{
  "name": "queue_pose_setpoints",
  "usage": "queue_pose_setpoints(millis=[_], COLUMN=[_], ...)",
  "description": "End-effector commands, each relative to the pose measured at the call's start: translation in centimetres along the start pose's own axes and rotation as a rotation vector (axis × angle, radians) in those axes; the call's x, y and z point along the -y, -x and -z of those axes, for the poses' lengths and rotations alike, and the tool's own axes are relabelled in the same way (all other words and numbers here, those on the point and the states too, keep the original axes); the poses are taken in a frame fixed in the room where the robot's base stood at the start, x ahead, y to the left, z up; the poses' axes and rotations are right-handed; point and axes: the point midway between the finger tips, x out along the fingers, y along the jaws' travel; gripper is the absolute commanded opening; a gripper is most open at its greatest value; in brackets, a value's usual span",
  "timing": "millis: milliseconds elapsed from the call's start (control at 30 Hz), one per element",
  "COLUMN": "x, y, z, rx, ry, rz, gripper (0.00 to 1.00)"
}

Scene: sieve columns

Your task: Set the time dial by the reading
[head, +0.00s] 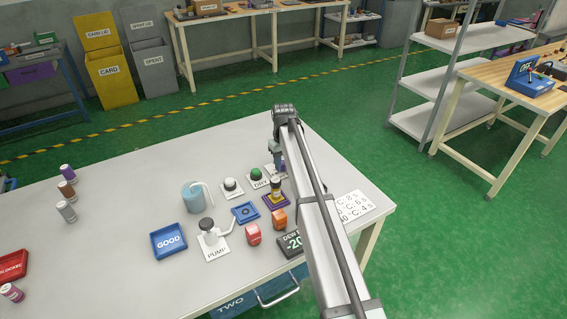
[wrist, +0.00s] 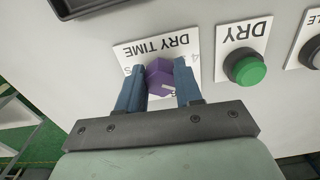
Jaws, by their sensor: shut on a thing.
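The purple time dial (wrist: 159,77) sits on a white plate marked DRY TIME (wrist: 182,45) in the wrist view. My gripper (wrist: 163,84) is shut on the dial, with one blue finger on each side of it. In the head view my gripper (head: 277,158) is at the far end of the table, and my arm hides much of the dial. The reading display (head: 292,243) is dark, marked DEW P and showing -20; its right part is hidden by my arm. A white card (head: 357,205) lists C values with 8 s, 6 s and 4 s, its left part hidden.
A green DRY button (wrist: 246,68) stands beside the dial, with another button further along. Near them are a purple-based column (head: 276,197), a blue square holder (head: 245,213), red and orange pieces, a pump (head: 212,238) and a blue GOOD tray (head: 169,242).

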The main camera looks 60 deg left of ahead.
Motion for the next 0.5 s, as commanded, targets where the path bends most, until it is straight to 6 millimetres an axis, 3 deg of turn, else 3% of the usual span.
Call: queue_pose_setpoints(millis=[500], x=[0.22], y=[0.03], z=[0.10], rx=[-0.001], ry=[-0.399], rz=[-0.002], gripper=[0.05])
